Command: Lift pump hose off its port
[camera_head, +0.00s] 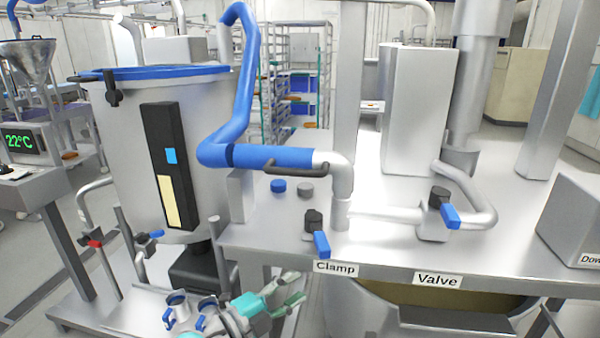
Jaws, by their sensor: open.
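The thick blue pump hose (238,105) hangs down in front of the tank, bends, and runs right to the steel port pipe (341,182), where its end meets the pipe. A dark clamp handle (297,168) lies along this joint; whether it is latched cannot be told. Below is a black clamp fitting with a blue lever (321,244), beside the label "Clamp" (335,267). My gripper (294,289) is open and empty at the bottom middle, pointing right, below the table edge in the picture and apart from the hose.
A steel tank (128,150) with a blue rim stands at left. On the steel table (390,243) are a blue-levered valve (440,205), a blue cap (278,186), a grey cap (305,190) and a tall steel box (418,110). A grey box (575,218) stands at right.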

